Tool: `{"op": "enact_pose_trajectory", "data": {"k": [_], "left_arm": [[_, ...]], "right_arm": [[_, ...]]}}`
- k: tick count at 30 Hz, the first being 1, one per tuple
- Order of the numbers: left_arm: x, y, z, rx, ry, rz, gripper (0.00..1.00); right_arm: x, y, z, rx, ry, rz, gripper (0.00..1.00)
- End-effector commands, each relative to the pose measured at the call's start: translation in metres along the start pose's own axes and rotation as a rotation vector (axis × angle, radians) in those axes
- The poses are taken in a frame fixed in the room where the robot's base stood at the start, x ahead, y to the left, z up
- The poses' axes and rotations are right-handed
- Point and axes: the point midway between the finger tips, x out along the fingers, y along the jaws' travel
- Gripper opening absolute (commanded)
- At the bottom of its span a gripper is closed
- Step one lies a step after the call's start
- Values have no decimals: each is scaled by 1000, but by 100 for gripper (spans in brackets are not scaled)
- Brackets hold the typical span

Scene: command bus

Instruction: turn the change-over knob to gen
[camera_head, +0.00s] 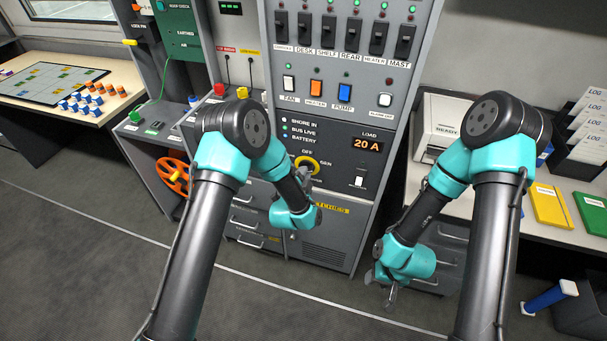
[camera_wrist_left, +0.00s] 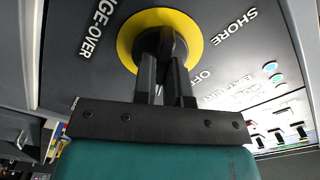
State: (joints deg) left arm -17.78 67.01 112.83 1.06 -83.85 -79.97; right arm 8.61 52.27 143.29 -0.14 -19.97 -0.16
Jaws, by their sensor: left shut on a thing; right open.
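The change-over knob is dark with a yellow ring (camera_head: 313,160) around it, low on the grey panel. OFF stands above it and GEN at its right in the head view. My left gripper (camera_head: 304,180) is at the knob, its arm partly covering it. In the left wrist view the knob (camera_wrist_left: 160,40) sits between the two fingers, which are shut on it; SHORE, part of OFF and part of CHANGE-OVER show around it. I cannot tell where its pointer is. My right gripper (camera_head: 382,287) is open and empty, low in front of the drawers at the right.
Switches and a load display (camera_head: 368,144) reading 20 A are above and right of the knob. A printer (camera_head: 447,122) and yellow book (camera_head: 551,206) are on the right bench. An orange wheel (camera_head: 174,176) is at the left. The floor in front is clear.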

Motion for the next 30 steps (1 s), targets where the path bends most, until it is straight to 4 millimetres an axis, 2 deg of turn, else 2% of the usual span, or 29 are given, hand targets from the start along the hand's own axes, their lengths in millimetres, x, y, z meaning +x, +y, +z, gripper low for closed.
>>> {"op": "enact_pose_trajectory", "data": {"k": [9,10,18,26,30], "left_arm": [[0,0,0,3,0,1,0],[0,0,0,3,0,1,15],[0,0,0,2,0,0,38],[-1,0,0,1,0,0,38],[-8,0,0,1,0,0,38]], "right_arm": [[0,0,0,0,0,0,47],[0,0,0,0,0,0,47],[0,0,0,0,0,0,47],[0,0,0,0,0,0,47],[0,0,0,0,0,0,47]]}}
